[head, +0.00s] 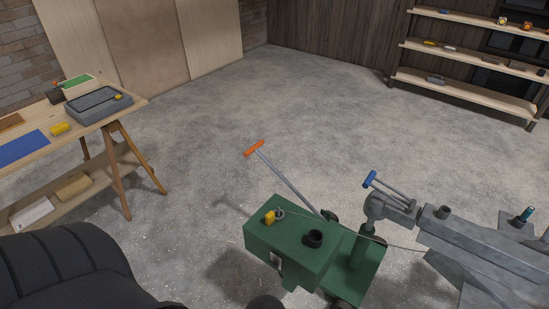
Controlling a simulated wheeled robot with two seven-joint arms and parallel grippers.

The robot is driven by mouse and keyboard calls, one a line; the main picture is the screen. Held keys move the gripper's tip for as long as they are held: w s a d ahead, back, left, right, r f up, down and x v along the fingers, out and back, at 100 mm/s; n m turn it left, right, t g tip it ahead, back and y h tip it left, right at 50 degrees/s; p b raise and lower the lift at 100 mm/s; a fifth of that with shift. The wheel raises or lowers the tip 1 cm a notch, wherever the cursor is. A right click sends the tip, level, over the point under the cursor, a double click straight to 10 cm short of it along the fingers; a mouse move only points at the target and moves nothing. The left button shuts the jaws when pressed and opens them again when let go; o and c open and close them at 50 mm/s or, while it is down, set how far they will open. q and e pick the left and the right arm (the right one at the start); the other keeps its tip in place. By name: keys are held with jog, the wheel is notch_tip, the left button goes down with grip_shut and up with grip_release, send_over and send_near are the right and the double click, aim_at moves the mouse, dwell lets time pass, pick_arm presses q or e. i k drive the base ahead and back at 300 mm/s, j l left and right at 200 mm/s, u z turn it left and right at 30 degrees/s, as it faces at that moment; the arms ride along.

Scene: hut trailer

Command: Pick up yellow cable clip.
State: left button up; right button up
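Small yellow things show in several places in the head view, and at this size I cannot tell for sure which is the cable clip. A small yellow piece (118,97) lies at the right end of the grey tray (75,111) on that bench. Neither of my grippers can be made out.
The wooden workbench (142,103) has splayed legs and a lower shelf. An orange-handled bar (285,184) leans up from the green cart. A grey metal trailer hitch (470,232) fills the lower right. Shelving (465,90) stands at the back right. The concrete floor between is clear.

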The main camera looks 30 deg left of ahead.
aim_at(270, 217)
jog(key=u, duration=1.05)
